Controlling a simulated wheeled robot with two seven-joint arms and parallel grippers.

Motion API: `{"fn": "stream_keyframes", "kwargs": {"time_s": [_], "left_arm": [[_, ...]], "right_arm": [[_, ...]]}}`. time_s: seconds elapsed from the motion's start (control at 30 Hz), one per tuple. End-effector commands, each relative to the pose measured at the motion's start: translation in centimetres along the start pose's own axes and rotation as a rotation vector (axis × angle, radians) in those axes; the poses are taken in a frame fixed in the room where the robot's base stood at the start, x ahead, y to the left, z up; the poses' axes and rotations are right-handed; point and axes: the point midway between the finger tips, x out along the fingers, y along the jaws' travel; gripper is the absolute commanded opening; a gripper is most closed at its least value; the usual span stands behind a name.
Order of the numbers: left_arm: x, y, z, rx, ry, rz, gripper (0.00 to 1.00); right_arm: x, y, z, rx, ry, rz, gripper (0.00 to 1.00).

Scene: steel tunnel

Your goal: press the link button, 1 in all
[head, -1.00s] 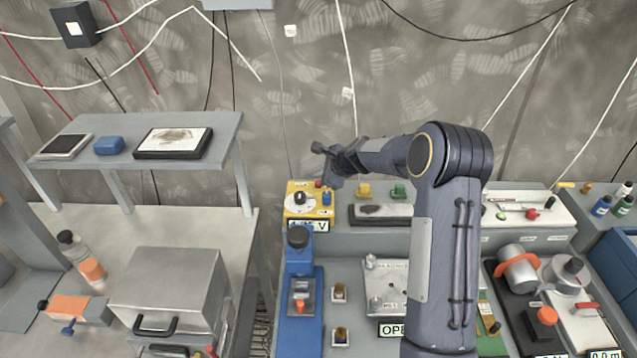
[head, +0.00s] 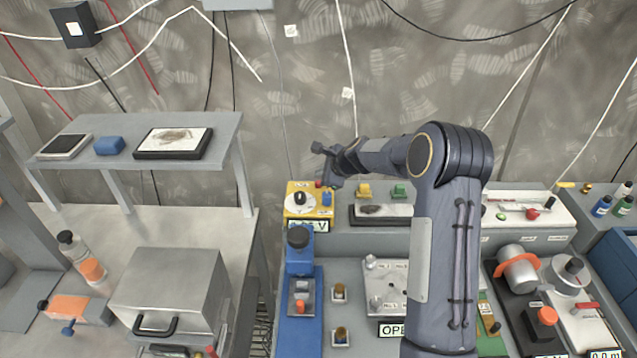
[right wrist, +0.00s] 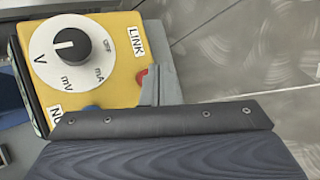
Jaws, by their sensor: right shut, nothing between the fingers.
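The yellow meter box (head: 297,190) stands at the back of the bench in the head view, and its yellow face (right wrist: 122,85) fills the upper left of the right wrist view. The red link button (right wrist: 141,76) sits at the box's edge beside the LINK label (right wrist: 136,41). It also shows as a small red spot (head: 318,183) in the head view. My right gripper (head: 329,181) is shut and empty, pointing down at that edge. Its grey fingers (right wrist: 155,86) partly cover the button in the wrist view; I cannot tell whether they touch it. My left gripper is not in view.
The meter's dial (right wrist: 72,45) and blue button (head: 327,198) are close to my fingers. A blue device with a black knob (head: 299,237) stands in front of the box. Yellow (head: 364,190) and green (head: 398,191) parts sit to the right. The wall rises behind.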

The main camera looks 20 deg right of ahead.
Motion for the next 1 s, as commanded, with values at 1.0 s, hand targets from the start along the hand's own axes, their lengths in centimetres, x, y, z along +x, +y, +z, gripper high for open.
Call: {"fn": "stream_keyframes", "kwargs": {"time_s": [1.0], "left_arm": [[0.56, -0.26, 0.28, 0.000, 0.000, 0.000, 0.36]], "right_arm": [[0.59, 0.44, -0.43, 0.000, 0.000, 0.000, 0.00]]}}
